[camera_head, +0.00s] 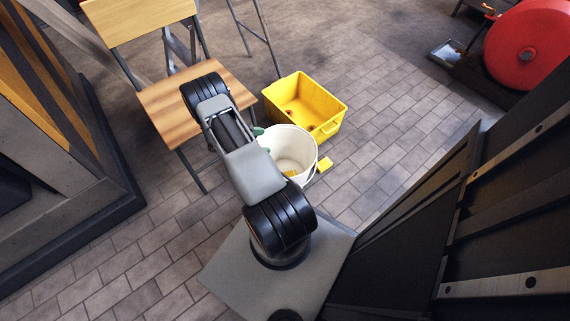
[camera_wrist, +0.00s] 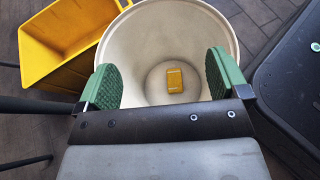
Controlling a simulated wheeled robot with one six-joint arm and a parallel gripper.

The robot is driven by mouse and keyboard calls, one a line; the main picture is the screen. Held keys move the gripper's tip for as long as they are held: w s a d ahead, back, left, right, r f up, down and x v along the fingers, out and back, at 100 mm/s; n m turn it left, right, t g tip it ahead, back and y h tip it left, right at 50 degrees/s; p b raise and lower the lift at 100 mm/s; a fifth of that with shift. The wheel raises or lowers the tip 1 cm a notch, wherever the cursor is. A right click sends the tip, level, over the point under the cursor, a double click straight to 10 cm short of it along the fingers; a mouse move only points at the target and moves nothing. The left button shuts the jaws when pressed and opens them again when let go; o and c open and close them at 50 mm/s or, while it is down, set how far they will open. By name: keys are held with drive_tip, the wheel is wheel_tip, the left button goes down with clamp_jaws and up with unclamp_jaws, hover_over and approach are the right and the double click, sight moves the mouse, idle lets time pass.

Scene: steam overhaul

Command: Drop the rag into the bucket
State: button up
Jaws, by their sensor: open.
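A white bucket (camera_head: 305,146) stands on the paved floor. The wrist view looks down into the bucket (camera_wrist: 218,22). A small yellow block-like thing (camera_wrist: 175,80) lies on its bottom; I cannot tell for certain that it is the rag. It also shows in the head view (camera_head: 290,174), partly hidden. My gripper (camera_wrist: 162,77) is open, with its green pads spread over the bucket's mouth and nothing between them. In the head view my gripper (camera_head: 274,152) is mostly hidden by my arm.
A yellow crate (camera_head: 325,128) stands directly behind the bucket. A small yellow piece (camera_head: 325,164) shows at the bucket's right side. A wooden chair (camera_head: 165,105) stands to the left. A red wheel-like drum (camera_head: 527,52) is at far right. Floor right of the bucket is clear.

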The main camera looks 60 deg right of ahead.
drive_tip(key=shift+v, duration=2.1)
